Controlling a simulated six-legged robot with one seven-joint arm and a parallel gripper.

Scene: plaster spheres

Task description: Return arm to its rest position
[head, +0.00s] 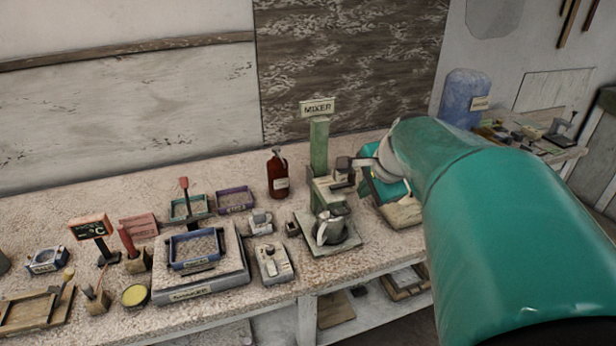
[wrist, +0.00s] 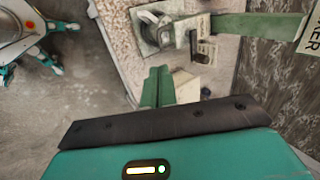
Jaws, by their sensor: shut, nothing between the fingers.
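My teal arm (head: 520,220) reaches in from the right of the head view, over the right part of the bench. In the wrist view the two green fingers of my gripper (wrist: 157,86) lie side by side, shut, with nothing between them. The head view shows teal parts of the arm's far end just right of the mixer, but the fingertips cannot be made out there. The green mixer post (head: 319,150) stands beside them, with a metal jug (head: 331,227) on its base. The mixer also shows at the top of the wrist view (wrist: 255,27).
A blue container (head: 463,98) stands behind my arm. The wrist view shows open floor (wrist: 65,110) at left.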

